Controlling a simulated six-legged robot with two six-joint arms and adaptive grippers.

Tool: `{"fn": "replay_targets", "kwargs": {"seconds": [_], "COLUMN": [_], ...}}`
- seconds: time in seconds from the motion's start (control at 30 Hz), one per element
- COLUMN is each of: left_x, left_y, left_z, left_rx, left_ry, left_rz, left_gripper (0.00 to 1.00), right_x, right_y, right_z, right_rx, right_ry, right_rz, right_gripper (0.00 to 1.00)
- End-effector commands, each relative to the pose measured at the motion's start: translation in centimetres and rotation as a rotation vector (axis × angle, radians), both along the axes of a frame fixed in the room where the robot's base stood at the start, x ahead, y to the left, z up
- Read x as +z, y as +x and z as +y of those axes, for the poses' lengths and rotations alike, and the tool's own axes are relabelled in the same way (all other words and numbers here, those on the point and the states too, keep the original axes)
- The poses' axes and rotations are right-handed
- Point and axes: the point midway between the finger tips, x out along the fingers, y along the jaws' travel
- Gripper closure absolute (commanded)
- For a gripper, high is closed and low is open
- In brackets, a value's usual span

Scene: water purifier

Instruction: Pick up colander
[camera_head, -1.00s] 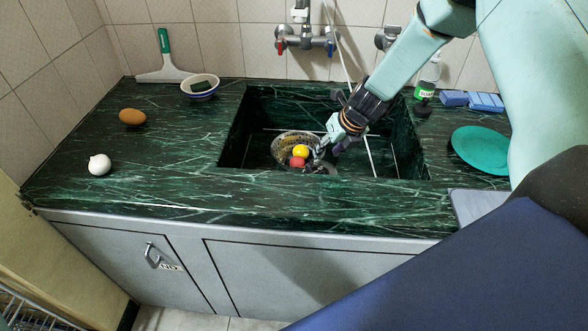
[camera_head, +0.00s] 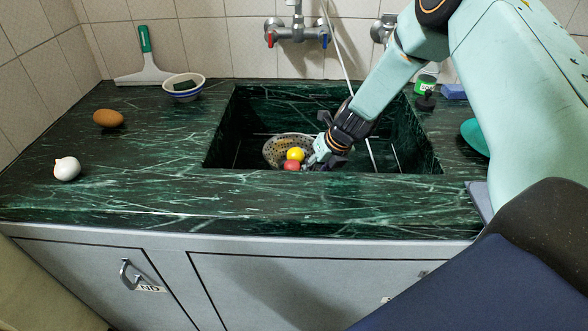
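The metal colander (camera_head: 273,155) sits inside the dark green marble sink (camera_head: 225,130). It holds a yellow round item (camera_head: 295,154) and a red round item (camera_head: 292,165). My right gripper (camera_head: 313,162) reaches down into the sink from the right. Its fingers are at the colander's right rim, beside the round items. They are small and partly hidden, so I cannot tell whether they are closed on the rim. My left gripper is not in view.
A faucet (camera_head: 296,34) with a pale hose stands behind the sink. A bowl (camera_head: 184,86), a squeegee (camera_head: 146,62), a brown egg (camera_head: 109,118) and a white onion-like item (camera_head: 67,168) are on the left counter. A teal plate (camera_head: 474,137) is partly hidden by my arm.

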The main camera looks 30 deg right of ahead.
Motion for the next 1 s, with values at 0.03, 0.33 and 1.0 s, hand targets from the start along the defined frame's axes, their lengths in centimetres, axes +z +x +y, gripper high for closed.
{"fn": "replay_targets", "kwargs": {"seconds": [0.03,0.33,1.0], "left_x": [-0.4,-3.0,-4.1], "left_y": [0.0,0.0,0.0], "left_z": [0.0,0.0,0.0], "left_rx": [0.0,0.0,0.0], "left_ry": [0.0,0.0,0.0], "left_rz": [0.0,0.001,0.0], "left_gripper": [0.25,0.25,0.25], "right_x": [-0.3,-3.0,-4.4], "right_y": [0.2,1.9,2.8], "right_z": [0.1,0.7,1.0], "right_rx": [0.001,0.001,0.001], "right_ry": [0.0,-0.002,-0.001], "right_rz": [0.0,-0.001,-0.001], "right_gripper": [0.57,0.57,0.69]}}
